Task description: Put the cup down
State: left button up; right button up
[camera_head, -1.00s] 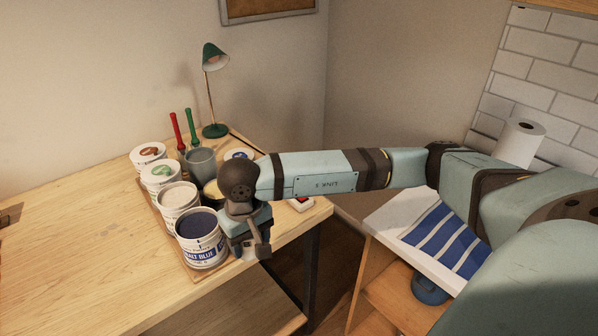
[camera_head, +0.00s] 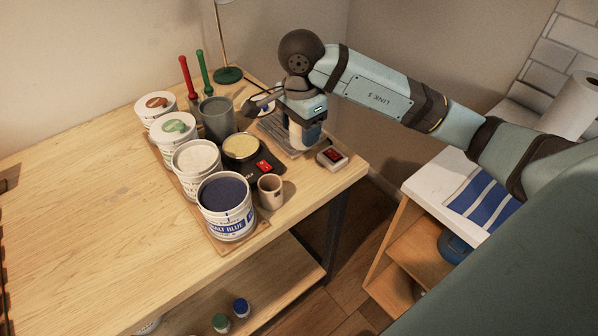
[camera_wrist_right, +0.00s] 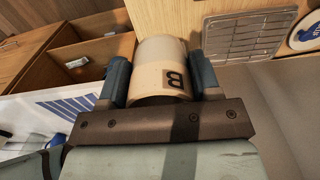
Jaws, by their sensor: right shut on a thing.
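My right gripper (camera_head: 304,132) is shut on a cream cup (camera_wrist_right: 162,62) with a dark letter B on its side. In the right wrist view the cup sits between the two blue fingers, and in the head view the gripper mostly hides it. The gripper is over or just beside a grey wire rack (camera_wrist_right: 246,38) near the table's right edge; I cannot tell whether the cup touches it. Another small beige cup (camera_head: 270,192) stands at the front, next to the cobalt blue tub. My left gripper is not in view.
The cobalt blue tub (camera_head: 228,222) and several other tubs line the left of the board. A grey pot (camera_head: 216,120) and a scale with a yellow-filled bowl (camera_head: 241,148) stand beside them.

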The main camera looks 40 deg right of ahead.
notch_tip(320, 180, down, 14)
jog(key=shift+w+r+p, duration=0.1)
jog(key=shift+p, duration=0.3)
jog(key=shift+f, duration=0.2)
jog(key=o, duration=0.9)
jog(key=shift+o, duration=0.2)
jog(key=shift+r, duration=0.15)
notch_tip(320, 180, up, 11)
jog(key=shift+r+b, duration=0.1)
jog(key=shift+b, duration=0.5)
jog(key=shift+r, duration=0.45)
